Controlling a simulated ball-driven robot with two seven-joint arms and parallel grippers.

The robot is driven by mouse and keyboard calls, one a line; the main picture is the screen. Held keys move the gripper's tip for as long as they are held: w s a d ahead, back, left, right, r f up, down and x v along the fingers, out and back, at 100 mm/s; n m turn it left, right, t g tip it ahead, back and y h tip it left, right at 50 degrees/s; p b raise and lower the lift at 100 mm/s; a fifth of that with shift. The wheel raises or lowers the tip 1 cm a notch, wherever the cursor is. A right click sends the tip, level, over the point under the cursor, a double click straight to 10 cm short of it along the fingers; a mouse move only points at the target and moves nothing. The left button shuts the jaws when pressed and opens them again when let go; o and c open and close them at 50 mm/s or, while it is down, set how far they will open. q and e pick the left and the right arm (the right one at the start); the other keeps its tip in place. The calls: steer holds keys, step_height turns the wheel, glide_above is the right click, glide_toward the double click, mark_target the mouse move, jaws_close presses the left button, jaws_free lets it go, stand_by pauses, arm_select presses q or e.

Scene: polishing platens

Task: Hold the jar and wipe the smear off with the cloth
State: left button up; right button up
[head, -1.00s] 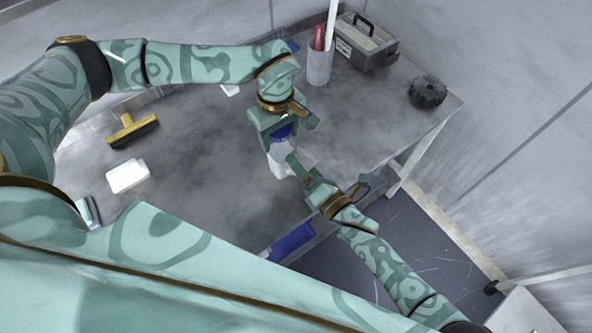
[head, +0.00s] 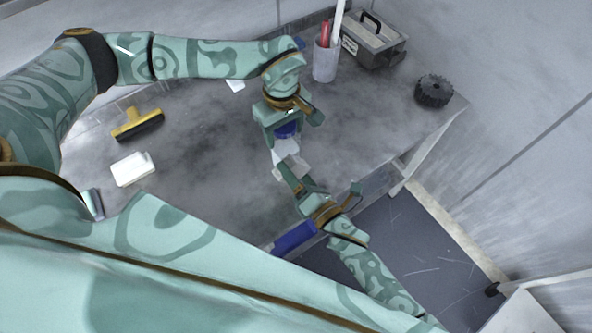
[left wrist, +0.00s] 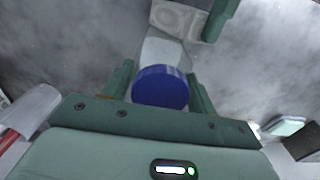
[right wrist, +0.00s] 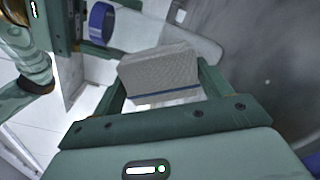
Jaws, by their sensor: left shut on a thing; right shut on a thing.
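The jar has a blue lid (left wrist: 161,87) and a pale body (left wrist: 166,50). My left gripper (head: 284,136) is shut on it near the lid, above the table; the lid also shows in the head view (head: 287,129). My right gripper (head: 290,176) is shut on the cloth, a pale grey woven piece with a blue stripe (right wrist: 160,72). In the right wrist view the cloth overlaps the jar's body (right wrist: 196,42); I cannot tell whether they touch. The cloth also shows past the jar in the left wrist view (left wrist: 176,20). I cannot make out the smear.
On the grey table (head: 200,150) are a yellow-and-black squeegee (head: 137,124), a white block (head: 133,169), a grey cup of tools (head: 325,64), a toolbox (head: 374,42) and a black toothed knob (head: 434,90). A blue object (head: 294,238) is at the front edge. The table's middle is bare.

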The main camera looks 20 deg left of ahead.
steer(key=shift+v, duration=2.8)
steer(key=v, duration=0.3)
arm_select(q)
steer(key=o, duration=1.1)
steer(key=shift+o, duration=0.2)
